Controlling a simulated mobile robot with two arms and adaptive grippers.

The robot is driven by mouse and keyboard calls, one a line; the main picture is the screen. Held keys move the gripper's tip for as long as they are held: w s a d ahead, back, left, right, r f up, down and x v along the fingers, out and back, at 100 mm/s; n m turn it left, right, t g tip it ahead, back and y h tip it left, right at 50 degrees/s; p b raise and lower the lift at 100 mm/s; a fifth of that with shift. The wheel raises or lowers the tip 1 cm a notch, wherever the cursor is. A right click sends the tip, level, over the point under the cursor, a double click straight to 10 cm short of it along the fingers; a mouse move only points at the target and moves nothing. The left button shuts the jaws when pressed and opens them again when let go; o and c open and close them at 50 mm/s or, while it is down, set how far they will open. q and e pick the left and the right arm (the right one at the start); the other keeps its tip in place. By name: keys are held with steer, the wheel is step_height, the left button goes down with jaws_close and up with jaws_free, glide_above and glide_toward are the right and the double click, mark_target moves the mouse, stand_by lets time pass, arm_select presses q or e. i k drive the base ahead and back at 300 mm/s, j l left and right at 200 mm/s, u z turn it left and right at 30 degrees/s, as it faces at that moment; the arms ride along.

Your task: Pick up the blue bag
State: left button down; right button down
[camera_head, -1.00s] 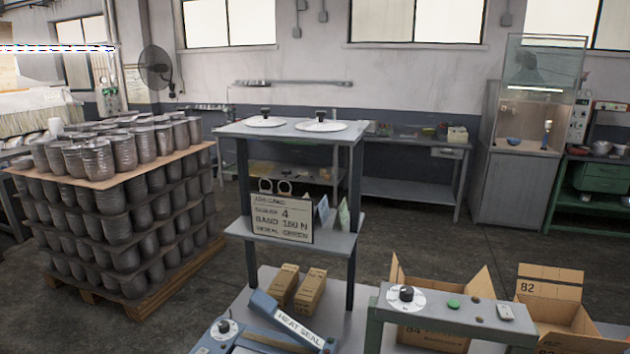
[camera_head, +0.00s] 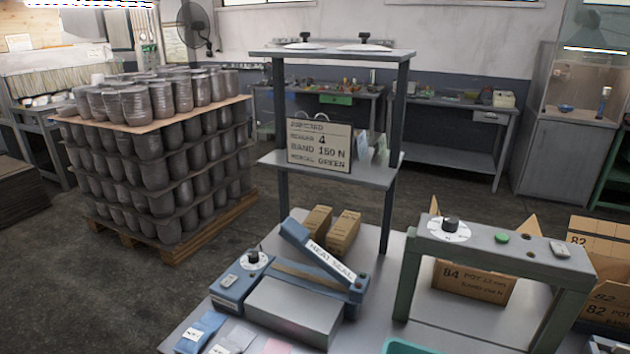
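A blue bag (camera_head: 200,333) lies flat on the grey table at the lower left, in front of the heat sealer, with a small white label on it. A greyish bag (camera_head: 234,340) lies just right of it, and part of a pinkish one (camera_head: 277,347) shows at the bottom edge. Paler blue and greenish bags (camera_head: 372,150) stand on the middle shelf behind the job card. Neither of my grippers is in view.
The blue heat sealer (camera_head: 290,280) and a grey block (camera_head: 293,308) stand behind the bags. A green press frame (camera_head: 500,245) is at right, with cardboard boxes (camera_head: 475,282) behind it. A teal tray (camera_head: 412,347) is cut off at the bottom. The shelf stand (camera_head: 333,168) rises behind the sealer.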

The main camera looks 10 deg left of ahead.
mark_target(194, 340)
steer(key=i+j+z, duration=0.1)
steer(key=j+z, duration=0.2)
steer(key=j, duration=0.35)
steer(key=j+z, duration=0.3)
steer(key=j, duration=0.35)
